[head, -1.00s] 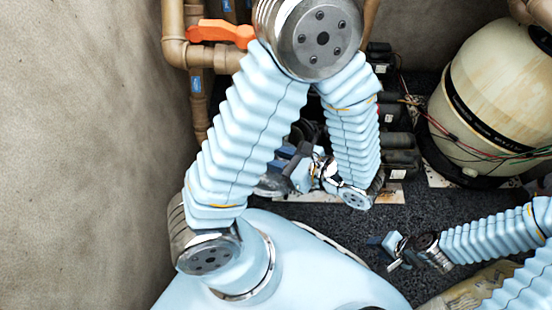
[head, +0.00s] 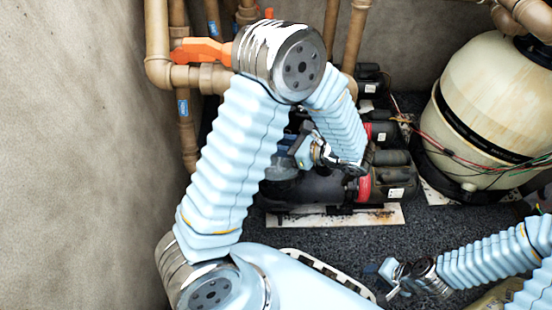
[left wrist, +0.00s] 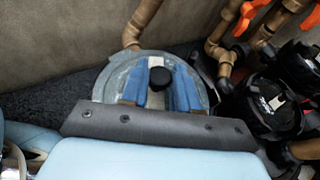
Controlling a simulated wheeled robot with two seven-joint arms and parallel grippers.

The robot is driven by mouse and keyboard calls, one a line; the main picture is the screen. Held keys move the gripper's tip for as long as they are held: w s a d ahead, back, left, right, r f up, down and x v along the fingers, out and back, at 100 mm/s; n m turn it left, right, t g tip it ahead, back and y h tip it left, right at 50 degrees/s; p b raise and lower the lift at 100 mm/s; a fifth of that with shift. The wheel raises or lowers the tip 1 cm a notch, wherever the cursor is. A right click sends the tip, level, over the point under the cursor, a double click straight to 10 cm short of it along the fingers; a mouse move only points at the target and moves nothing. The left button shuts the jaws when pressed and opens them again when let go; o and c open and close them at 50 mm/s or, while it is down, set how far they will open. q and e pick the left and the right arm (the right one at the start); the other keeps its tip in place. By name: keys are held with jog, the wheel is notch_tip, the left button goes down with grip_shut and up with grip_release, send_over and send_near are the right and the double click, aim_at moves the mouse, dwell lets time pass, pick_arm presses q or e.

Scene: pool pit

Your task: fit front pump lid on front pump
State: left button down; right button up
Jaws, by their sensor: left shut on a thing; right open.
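The front pump lid (left wrist: 107,88) is a round, grey, translucent disc with a black knob (left wrist: 159,78). My left gripper (left wrist: 160,90) is shut on it, with its blue fingers on either side of the knob. In the head view, the left gripper (head: 296,150) is over the left end of the front pump (head: 325,189), a dark body with a red ring. The lid (head: 281,169) shows as a grey patch just below the fingers. I cannot tell whether it touches the pump; the pump's opening is hidden. My right gripper (head: 384,275) is open and empty at lower right.
Other pumps with black lids (left wrist: 271,112) stand behind the front pump. Brown pipes (head: 187,130) with an orange valve handle (head: 200,50) run along the back left. A cream tank (head: 490,100) with loose wires stands at right. Dark gravel floor (head: 330,240) lies open in front.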

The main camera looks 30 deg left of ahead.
pick_arm(q)
jog(key=w, duration=0.1)
jog(key=w+a, duration=0.1)
jog(key=w, duration=0.2)
jog(key=shift+w+a+f+b, duration=0.2)
jog(key=shift+a+f+b, duration=0.1)
jog(key=shift+f+b, duration=0.05)
notch_tip(320, 180, down, 4)
jog(key=b, duration=0.4)
jog(key=shift+s+f, duration=0.15)
jog(key=shift+f, duration=0.05)
jog(key=shift+d+r+p, duration=0.1)
jog(key=shift+r+p, duration=0.25)
jog(key=shift+p, duration=0.45)
jog(key=shift+f, duration=0.1)
jog(key=shift+f, duration=0.45)
jog(key=c, duration=0.8)
grip_release()
